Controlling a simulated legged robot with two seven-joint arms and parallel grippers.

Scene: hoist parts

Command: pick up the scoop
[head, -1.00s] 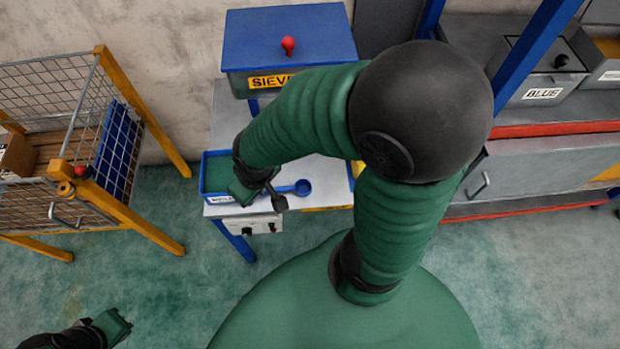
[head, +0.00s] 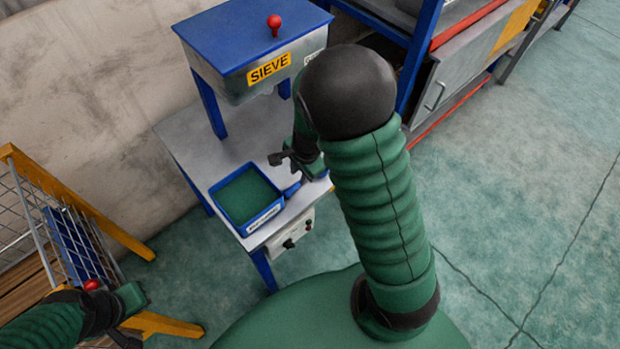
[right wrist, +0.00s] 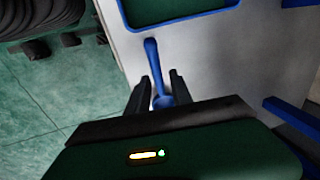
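The blue scoop (head: 291,190) lies on the grey table beside the blue tray (head: 268,217), mostly hidden by my right arm in the head view. In the right wrist view the scoop (right wrist: 152,62) has its handle pointing away from the gripper, towards the tray rim (right wrist: 180,18). My right gripper (right wrist: 158,84) is open, with one finger on each side of the scoop and gaps visible. In the head view the right gripper (head: 290,160) is over the table by the tray. My left gripper (head: 130,318) is at the lower left, away from the table; its fingers are unclear.
The sieve box (head: 252,55) with a red knob stands on blue legs behind the tray. A control box (head: 290,235) hangs on the table's front. A wire cage (head: 45,225) with yellow posts is at the left. The floor at the right is clear.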

